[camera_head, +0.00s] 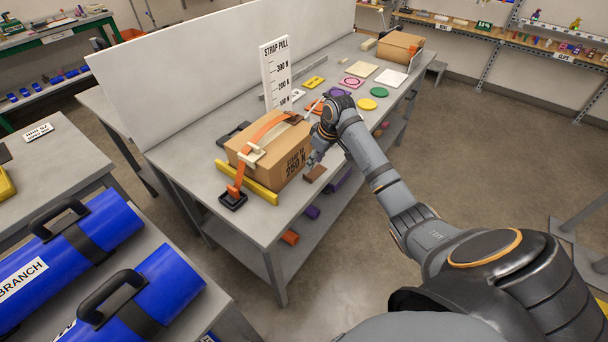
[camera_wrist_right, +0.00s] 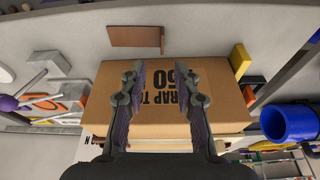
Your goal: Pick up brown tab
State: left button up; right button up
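The brown tab (camera_head: 314,173) is a small flat brown piece on the grey table near its front edge, just right of the cardboard box (camera_head: 262,160). In the right wrist view the brown tab (camera_wrist_right: 135,36) lies near the top, with a short upright piece at one end. My right gripper (camera_head: 316,158) is just above and behind the tab, beside the box. In the wrist view its two fingers (camera_wrist_right: 160,98) are apart with nothing between them, and the printed box face (camera_wrist_right: 222,98) shows behind them. The tab is beyond the fingertips. My left gripper is not in view.
An orange strap (camera_head: 262,130) crosses the box, with a yellow bar (camera_head: 246,183) at its front. A strap pull scale board (camera_head: 275,75) stands behind. Coloured discs and plates lie farther along the table. A lower shelf (camera_head: 297,228) holds purple and orange parts.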

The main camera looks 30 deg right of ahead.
aim_at(308, 177)
jog(key=x, duration=0.3)
jog(key=shift+w+a+r, duration=0.1)
jog(key=shift+a, duration=0.05)
jog(key=shift+w+a+f, duration=0.15)
jog(key=shift+f, duration=0.2)
jog(key=shift+f+p, duration=0.2)
jog(key=shift+p, duration=0.15)
jog(key=x, duration=0.2)
jog(key=p+x, duration=0.1)
jog(key=x, duration=0.1)
jog(key=shift+s+f, duration=0.1)
jog(key=shift+s, duration=0.1)
jog(key=shift+w+f, duration=0.15)
jog(key=shift+f, duration=0.2)
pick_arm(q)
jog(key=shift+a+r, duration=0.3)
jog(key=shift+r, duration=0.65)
pick_arm(e)
grip_shut()
